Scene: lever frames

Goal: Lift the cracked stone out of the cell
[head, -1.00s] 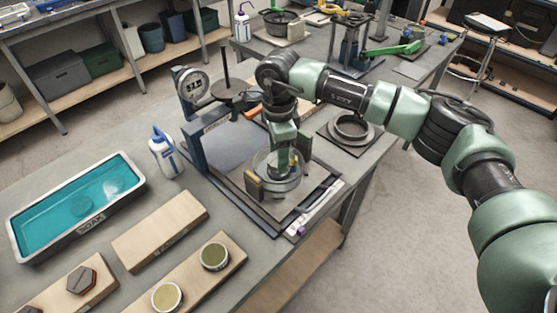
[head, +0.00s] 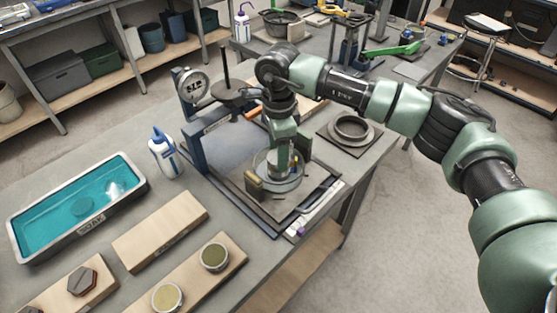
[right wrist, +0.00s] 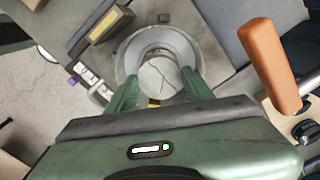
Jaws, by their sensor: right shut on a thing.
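The cracked stone (right wrist: 158,78) is a pale grey disc with dark crack lines. It shows in the right wrist view between my two green fingers. The cell (right wrist: 134,52) is a round, clear-walled ring around it; in the head view the cell (head: 292,184) sits on the dark plate of the press. My right gripper (head: 283,163) points down over the cell and is shut on the stone; it also shows in the right wrist view (right wrist: 160,82). The fingers hide part of the stone in the head view, and I cannot tell whether it is clear of the cell floor. My left gripper is out of view.
A brass-coloured block (head: 254,184) stands close beside the cell. The blue press frame with a dial gauge (head: 193,85) rises behind it. A ring on a plate (head: 350,128) lies right.

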